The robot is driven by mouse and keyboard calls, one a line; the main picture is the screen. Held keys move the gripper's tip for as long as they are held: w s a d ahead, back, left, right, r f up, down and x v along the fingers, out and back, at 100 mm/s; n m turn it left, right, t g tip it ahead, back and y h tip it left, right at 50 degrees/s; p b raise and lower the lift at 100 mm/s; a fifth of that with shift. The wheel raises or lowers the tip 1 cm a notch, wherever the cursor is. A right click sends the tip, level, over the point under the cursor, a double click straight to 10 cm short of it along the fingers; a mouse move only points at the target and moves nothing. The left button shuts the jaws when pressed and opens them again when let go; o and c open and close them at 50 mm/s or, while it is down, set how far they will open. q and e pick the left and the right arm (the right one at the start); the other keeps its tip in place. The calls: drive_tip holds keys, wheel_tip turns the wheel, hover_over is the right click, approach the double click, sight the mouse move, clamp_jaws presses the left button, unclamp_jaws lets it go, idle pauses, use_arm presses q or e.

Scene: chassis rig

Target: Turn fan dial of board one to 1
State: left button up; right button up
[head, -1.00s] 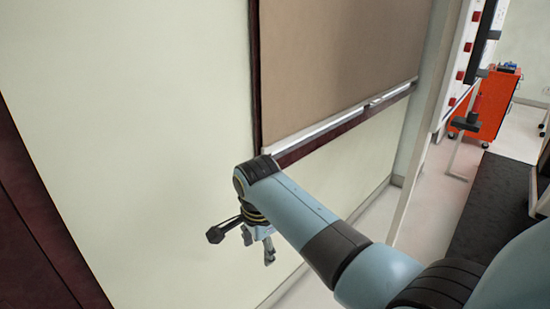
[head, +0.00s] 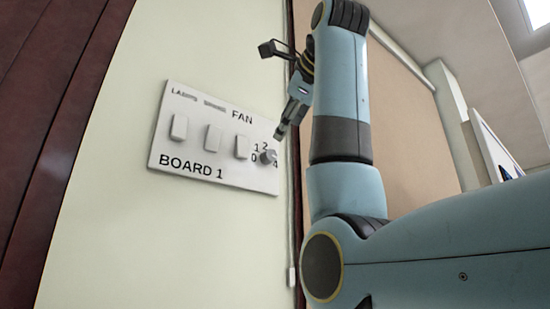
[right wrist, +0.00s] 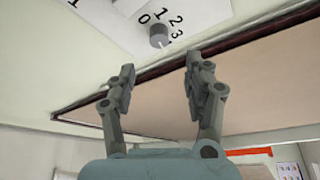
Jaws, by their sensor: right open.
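Board one (head: 225,172) is a white wall panel marked BOARD 1, with several rocker switches and the word FAN. Its fan dial (head: 267,156) is a small grey round knob at the panel's right end, with numbers around it. The dial (right wrist: 158,36) also shows near the top of the right wrist view, with 0, 1, 2 and 3 beside it. My right gripper (head: 281,133) is just above and right of the dial in the head view. In the right wrist view the right gripper (right wrist: 161,75) is open and empty, its fingers apart from the dial. My left gripper is not in view.
A brown pinboard (head: 398,110) in a dark frame is on the wall right of the panel. A dark red wooden door or frame (head: 60,110) stands at the left. The pale wall below the panel is clear.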

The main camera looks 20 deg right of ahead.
sight(271, 155)
drive_tip(key=p+x, duration=0.1)
drive_tip(key=x, duration=0.9)
drive_tip(key=shift+w+f+p, duration=0.1)
drive_tip(key=shift+f+p, duration=0.05)
drive_tip(key=shift+p, duration=0.15)
drive_tip(key=shift+c, duration=0.2)
clamp_jaws()
